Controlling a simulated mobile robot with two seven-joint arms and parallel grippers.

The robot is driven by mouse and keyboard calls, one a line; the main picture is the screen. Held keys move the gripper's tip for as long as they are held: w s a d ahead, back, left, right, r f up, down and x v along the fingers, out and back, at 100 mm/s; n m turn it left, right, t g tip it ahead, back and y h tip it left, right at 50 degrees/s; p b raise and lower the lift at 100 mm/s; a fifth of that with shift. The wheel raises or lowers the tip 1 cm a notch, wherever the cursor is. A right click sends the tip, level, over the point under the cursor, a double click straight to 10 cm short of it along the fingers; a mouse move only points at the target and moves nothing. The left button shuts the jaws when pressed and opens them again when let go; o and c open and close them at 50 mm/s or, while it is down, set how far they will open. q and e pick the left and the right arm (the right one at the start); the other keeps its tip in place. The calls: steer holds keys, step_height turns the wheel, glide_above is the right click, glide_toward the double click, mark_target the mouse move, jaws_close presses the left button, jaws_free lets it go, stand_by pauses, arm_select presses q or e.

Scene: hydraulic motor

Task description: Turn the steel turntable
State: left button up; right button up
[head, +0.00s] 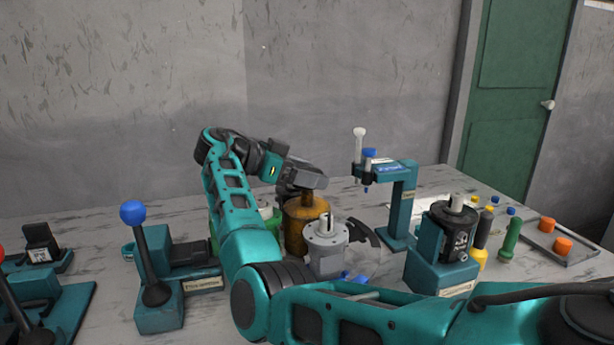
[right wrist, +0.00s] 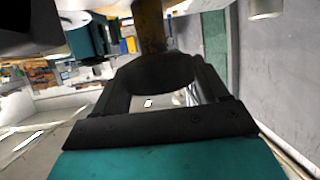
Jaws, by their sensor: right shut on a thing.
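My right arm comes in from the bottom right and bends back over the table. My right gripper (head: 309,190) is shut on the upper part of a rusty orange-brown cylinder (head: 296,238). In the right wrist view a dark round end (right wrist: 155,74) sits between its fingers, with a brown part (right wrist: 150,28) beyond. A light grey motor housing (head: 327,245) with a shaft stands upright in front of the cylinder. A dark grey curved piece (head: 362,232) shows beside the housing; I cannot tell whether it belongs to the steel turntable. My left gripper is not in view.
A teal stand (head: 401,205) holds tools behind the housing. A black motor on a teal block (head: 441,272) stands to the right. A blue-knobbed lever fixture (head: 158,312) stands left. An orange-knobbed tray (head: 575,255) lies far right. A grey wall (head: 330,80) closes the back.

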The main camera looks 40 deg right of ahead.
steer(key=shift+g, duration=0.3)
steer(key=shift+m, duration=0.3)
steer(key=o, duration=1.4)
steer(key=shift+r, duration=0.1)
